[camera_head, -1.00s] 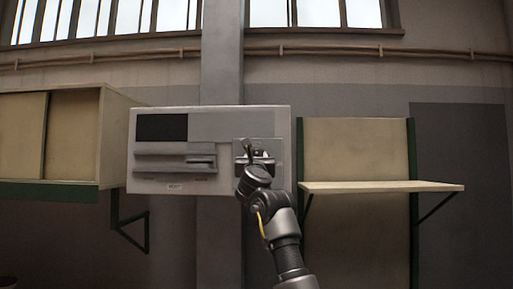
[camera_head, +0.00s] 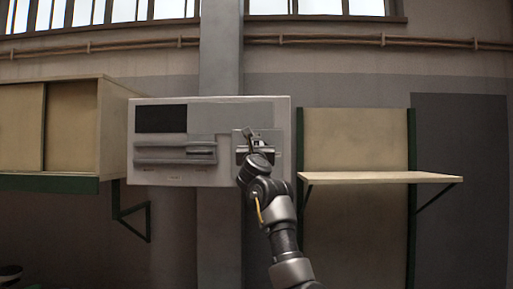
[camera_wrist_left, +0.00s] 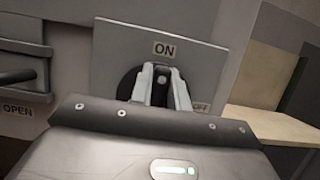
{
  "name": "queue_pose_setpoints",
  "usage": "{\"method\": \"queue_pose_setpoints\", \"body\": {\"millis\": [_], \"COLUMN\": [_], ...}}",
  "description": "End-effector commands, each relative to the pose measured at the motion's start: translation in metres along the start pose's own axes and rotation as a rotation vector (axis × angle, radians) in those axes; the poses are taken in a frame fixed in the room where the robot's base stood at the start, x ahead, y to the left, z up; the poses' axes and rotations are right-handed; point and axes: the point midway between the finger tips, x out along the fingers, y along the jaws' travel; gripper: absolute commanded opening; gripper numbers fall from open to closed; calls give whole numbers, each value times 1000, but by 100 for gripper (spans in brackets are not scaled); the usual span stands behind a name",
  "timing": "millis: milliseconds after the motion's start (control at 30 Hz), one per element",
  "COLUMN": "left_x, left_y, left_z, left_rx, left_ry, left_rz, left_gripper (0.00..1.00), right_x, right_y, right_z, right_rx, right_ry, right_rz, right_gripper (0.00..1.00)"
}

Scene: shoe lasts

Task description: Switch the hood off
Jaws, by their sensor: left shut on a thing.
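A grey switch plate (camera_wrist_left: 190,45) fills the upper middle of the left wrist view, with ON at the top and OFF at the right. A dark round switch knob (camera_wrist_left: 126,86) sits on it below ON. My left gripper (camera_wrist_left: 162,82) is shut on this knob, its two light fingers on either side of the knob's middle part, which points up towards ON. The fingers and my wrist hide much of the knob. In the head view my left gripper (camera_head: 251,139) is at the right part of the light grey wall box (camera_head: 225,114). My right gripper is out of view.
The box has a dark panel (camera_head: 161,119) and a horizontal handle (camera_head: 165,155); OPEN is lettered beside it in the wrist view. A cabinet (camera_head: 50,128) hangs at the left. A shelf (camera_head: 380,177) juts out at the right.

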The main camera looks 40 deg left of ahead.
Motion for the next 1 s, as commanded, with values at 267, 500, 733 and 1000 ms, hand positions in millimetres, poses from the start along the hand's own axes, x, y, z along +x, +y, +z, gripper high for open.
{"method": "queue_pose_setpoints", "body": {"millis": [267,500,733,1000], "left_x": [-1,-2,-3,-3], "left_y": [-2,-7,-12,-18], "left_z": [-2,-4,-5,-8], "left_rx": [74,243,445,683], "left_ry": [-1,-2,-2,-1], "left_rz": [-31,-100,-183,-282], "left_gripper": [0,0,0,0], "right_x": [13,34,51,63], "right_y": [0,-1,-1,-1], "right_z": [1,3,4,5], "right_rx": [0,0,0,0], "right_ry": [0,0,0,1], "right_rz": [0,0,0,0], "right_gripper": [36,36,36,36]}}
